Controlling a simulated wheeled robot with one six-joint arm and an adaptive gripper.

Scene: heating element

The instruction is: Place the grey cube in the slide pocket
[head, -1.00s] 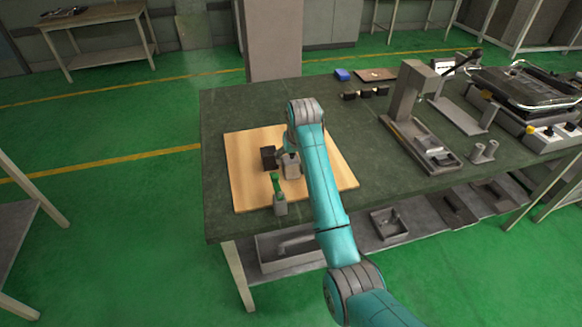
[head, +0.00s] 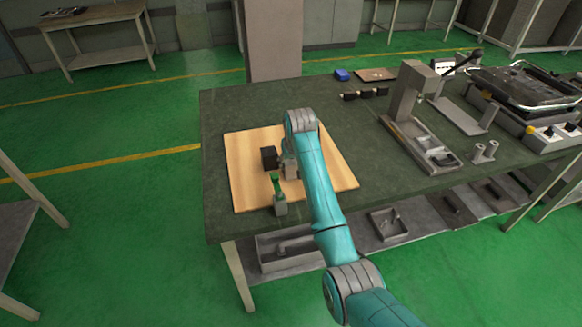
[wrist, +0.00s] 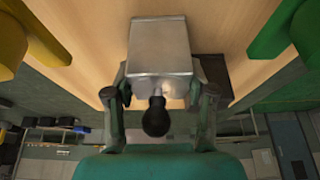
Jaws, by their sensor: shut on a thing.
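A grey metal block, which I take to be the grey cube (wrist: 158,45), sits between the fingers of my gripper (wrist: 160,85) in the wrist view. A short stem with a black knob (wrist: 155,118) shows in front of it. My gripper is shut on the block, low over the wooden board (head: 243,190). In the head view the block (head: 291,171) is partly hidden by my wrist. A dark block (head: 268,158) stands close to its left and also shows behind the right finger in the wrist view (wrist: 215,75). I cannot clearly make out the slide pocket.
A green part (wrist: 285,35) and a yellow part (wrist: 35,30) flank the block in the wrist view. A grey press stand (head: 408,110) is to the right. The board's left side is clear.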

